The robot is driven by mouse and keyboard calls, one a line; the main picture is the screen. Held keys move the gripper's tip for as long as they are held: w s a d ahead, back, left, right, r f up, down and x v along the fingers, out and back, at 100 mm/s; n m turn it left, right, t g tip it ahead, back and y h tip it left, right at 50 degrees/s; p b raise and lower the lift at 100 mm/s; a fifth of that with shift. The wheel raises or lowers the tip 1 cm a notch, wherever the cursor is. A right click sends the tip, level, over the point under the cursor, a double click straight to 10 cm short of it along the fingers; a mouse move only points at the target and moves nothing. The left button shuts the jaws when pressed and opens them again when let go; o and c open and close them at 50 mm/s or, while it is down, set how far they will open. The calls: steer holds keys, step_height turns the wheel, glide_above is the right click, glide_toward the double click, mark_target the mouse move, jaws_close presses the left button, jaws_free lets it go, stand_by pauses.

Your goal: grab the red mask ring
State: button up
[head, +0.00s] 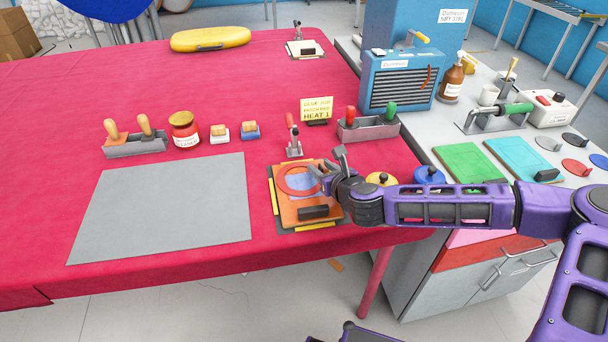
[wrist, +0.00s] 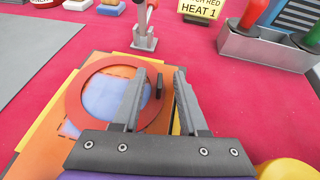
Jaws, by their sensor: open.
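The red mask ring (wrist: 73,107) lies flat on an orange board with a blue patch (wrist: 106,97) inside it. The ring's left part shows in the head view (head: 280,181); its right part is hidden behind my gripper. A small dark upright tab (wrist: 158,86) stands at the ring's right edge. My gripper (wrist: 160,74) is open over the right side of the ring, with the tab showing between its fingers. The left finger covers part of the ring in the wrist view. In the head view my gripper (head: 322,174) is low over the board; I cannot tell whether it touches.
A red-handled clamp (head: 293,140) stands just behind the board. A grey tray of handled tools (head: 366,131) and a HEAT 1 sign (head: 317,108) stand farther back. A yellow knobbed disc (head: 381,179) is close to my wrist. A grey sheet (head: 165,205) lies at left.

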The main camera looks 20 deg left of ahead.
jaws_close()
stand_by(0.3)
